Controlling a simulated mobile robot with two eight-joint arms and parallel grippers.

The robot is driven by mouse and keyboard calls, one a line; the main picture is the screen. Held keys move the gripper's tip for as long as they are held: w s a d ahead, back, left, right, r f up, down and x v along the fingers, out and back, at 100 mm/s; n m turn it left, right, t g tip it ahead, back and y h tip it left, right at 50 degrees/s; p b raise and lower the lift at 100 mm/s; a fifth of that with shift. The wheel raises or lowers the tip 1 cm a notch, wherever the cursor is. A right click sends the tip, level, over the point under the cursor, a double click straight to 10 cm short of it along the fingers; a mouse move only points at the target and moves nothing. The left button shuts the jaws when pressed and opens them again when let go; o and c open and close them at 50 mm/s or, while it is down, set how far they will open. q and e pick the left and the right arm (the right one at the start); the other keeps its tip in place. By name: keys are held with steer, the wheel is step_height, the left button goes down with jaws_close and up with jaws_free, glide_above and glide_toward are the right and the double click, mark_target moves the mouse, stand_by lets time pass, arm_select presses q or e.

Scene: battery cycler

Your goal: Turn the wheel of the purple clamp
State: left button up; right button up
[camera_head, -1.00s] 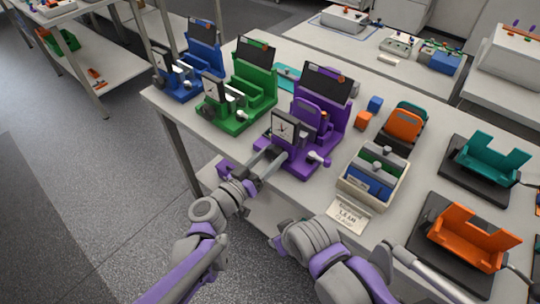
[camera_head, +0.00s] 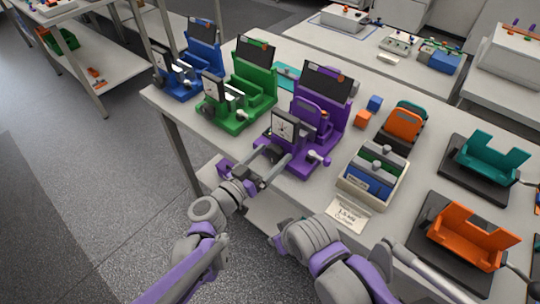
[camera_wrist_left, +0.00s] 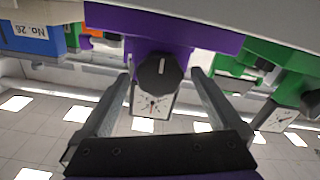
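The purple clamp (camera_head: 318,115) stands at the table's front edge, with a dark screen at its back and a white dial gauge (camera_head: 284,127) at its front. In the left wrist view the clamp's black wheel (camera_wrist_left: 158,75) has a white mark and sits between my finger ends, with a visible space on each side. My left gripper (camera_head: 276,154) is open in front of the clamp; it also shows in the left wrist view (camera_wrist_left: 164,92). In the head view the wheel is hard to make out between the fingers. My right gripper does not show.
A green clamp (camera_head: 240,95) and a blue clamp (camera_head: 190,65) stand to the left. A cream tray (camera_head: 365,190) with battery-like blocks, small cubes, and orange (camera_head: 468,237) and teal (camera_head: 487,158) holders lie to the right. A label card (camera_head: 346,215) lies in front.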

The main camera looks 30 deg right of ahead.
arm_select(q)
steer(key=shift+a, duration=0.1)
steer(key=v, duration=1)
steer(key=shift+s+a, duration=0.2)
steer(key=shift+a, duration=0.05)
stand_by(0.3)
